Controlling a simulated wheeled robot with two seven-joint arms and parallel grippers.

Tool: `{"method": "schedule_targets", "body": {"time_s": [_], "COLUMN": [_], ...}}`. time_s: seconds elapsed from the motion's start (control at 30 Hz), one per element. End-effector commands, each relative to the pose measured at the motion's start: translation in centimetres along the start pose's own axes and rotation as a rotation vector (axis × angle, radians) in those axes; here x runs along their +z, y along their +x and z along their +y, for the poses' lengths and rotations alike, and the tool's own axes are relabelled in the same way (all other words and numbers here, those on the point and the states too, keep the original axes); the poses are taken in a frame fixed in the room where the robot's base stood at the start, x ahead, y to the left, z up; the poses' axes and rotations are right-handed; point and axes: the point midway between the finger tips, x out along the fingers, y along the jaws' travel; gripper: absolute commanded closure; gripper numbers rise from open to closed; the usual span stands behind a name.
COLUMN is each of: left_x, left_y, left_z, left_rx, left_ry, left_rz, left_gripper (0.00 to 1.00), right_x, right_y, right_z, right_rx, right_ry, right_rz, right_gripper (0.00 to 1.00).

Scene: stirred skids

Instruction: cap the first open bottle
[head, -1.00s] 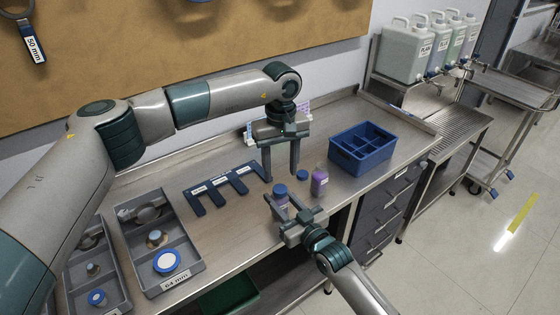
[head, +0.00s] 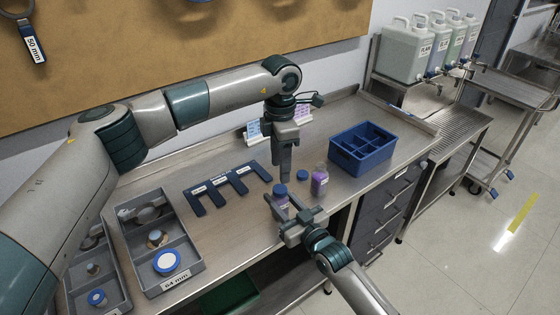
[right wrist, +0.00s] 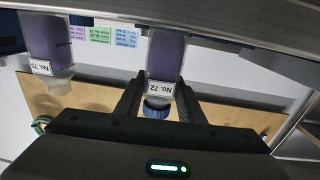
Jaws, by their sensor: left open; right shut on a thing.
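A bottle of purple liquid labelled No. 72 (right wrist: 165,65) stands at the bench's front edge, with a blue cap (head: 281,189) on its mouth. My right gripper (head: 287,208) is shut on this bottle from the front. Its fingers flank the bottle in the right wrist view, which is upside down. My left gripper (head: 285,177) is open, pointing down just above the blue cap, its fingers seen edge-on. A second purple bottle, No. 73 (head: 319,182), stands to the right with no cap. A loose blue cap (head: 302,175) lies between the bottles.
A blue divided crate (head: 346,160) stands to the right on the bench. A dark blue toothed plate (head: 212,188) lies to the left. Grey trays (head: 185,284) with rings and caps are at the front left. Small coloured cards (head: 254,130) stand at the back.

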Motion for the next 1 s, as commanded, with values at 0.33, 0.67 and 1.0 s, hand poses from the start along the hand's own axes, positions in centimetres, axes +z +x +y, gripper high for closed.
{"method": "schedule_targets", "body": {"time_s": [0.33,0.67,1.0], "left_x": [-0.05,-0.08,-0.09], "left_y": [-0.49,-0.69,-0.67], "left_z": [0.05,0.06,0.06], "left_rx": [0.001,0.0,0.0], "left_ry": [-0.493,-0.702,-0.709], "left_rz": [-0.001,-0.001,-0.001], "left_gripper": [0.54,0.54,0.54], "right_x": [0.05,0.05,0.04], "right_y": [-0.01,-0.01,-0.01], "right_z": [0.0,0.0,0.0], "right_rx": [0.0,0.0,0.0], "right_ry": [0.0,0.0,0.0], "right_rz": [-0.001,-0.001,-0.001], "right_gripper": [1.0,1.0,1.0]}}
